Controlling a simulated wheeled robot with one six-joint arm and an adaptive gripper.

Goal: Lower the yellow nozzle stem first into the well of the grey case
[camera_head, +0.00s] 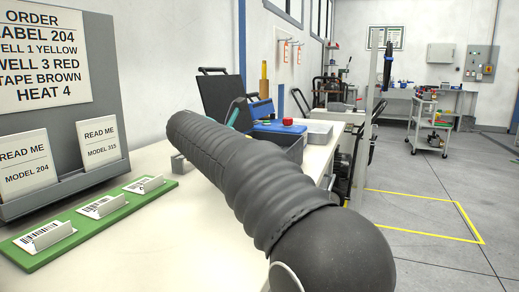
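My dark ribbed arm crosses the middle of the view and hides much of the bench behind it. No other yellow nozzle shows.
A green strip (125,209) with several barcode labels lies at the left, before a grey sign stand (72,181). A small grey block (181,166) sits by the arm. A blue box (277,130) with a red knob stands behind. Bare white bench (150,250) shows in front.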

